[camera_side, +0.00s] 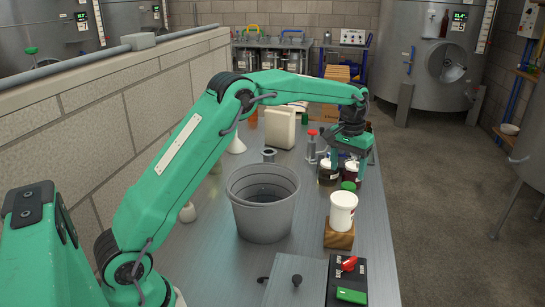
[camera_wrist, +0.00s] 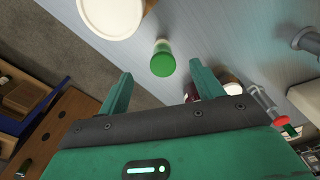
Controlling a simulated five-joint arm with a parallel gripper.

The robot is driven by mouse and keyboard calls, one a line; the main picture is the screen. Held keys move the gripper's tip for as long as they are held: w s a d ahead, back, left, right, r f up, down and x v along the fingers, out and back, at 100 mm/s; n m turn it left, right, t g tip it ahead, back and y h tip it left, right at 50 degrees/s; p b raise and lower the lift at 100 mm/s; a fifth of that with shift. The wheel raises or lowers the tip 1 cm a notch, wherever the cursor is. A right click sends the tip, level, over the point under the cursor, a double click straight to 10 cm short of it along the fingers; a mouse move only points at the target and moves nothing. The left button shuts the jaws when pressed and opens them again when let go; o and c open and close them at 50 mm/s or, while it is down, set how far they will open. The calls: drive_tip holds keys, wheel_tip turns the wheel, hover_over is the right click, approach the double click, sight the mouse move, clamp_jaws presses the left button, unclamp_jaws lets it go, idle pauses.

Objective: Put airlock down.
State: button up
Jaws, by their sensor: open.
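No piece is plainly recognisable as the airlock. A small upright piece with a green cap (camera_wrist: 162,64) stands on the metal table in the wrist view, just beyond and between my fingertips. Its green top (camera_side: 348,186) shows behind a white tub in the side view. A slim piece with a red cap (camera_wrist: 280,121) is outside my right finger in the wrist view; I cannot tell which piece is the airlock. My gripper (camera_wrist: 160,80) is open, with nothing between its fingers. In the side view my gripper (camera_side: 348,168) is low, by dark jars.
Dark jars with pale lids (camera_side: 327,170) stand close to my fingers. The white tub (camera_side: 342,212) sits on a wooden block (camera_side: 339,236). A grey bucket (camera_side: 262,207) and a white canister (camera_side: 280,128) stand farther left. The table between bucket and block is clear.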

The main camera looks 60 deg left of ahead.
sight(348, 184)
drive_tip(key=shift+w+a+f, duration=0.1)
drive_tip(key=shift+w+f, duration=0.25)
drive_tip(key=shift+f, duration=0.3)
drive_tip(key=shift+w+a+f, duration=0.1)
drive_tip(key=shift+w+f, duration=0.25)
drive_tip(key=shift+f, duration=0.3)
drive_tip(key=shift+w+a+f, duration=0.1)
drive_tip(key=shift+w+f, duration=0.25)
drive_tip(key=shift+f, duration=0.3)
drive_tip(key=shift+f, duration=0.1)
drive_tip(key=shift+f, duration=3.8)
drive_tip(key=c, duration=1.1)
drive_tip(key=shift+w, duration=0.2)
drive_tip(key=shift+w+a, duration=0.15)
drive_tip(key=shift+w, duration=1.35)
drive_tip(key=shift+w+a, duration=0.1)
drive_tip(key=shift+w, duration=1.4)
drive_tip(key=shift+w, duration=0.25)
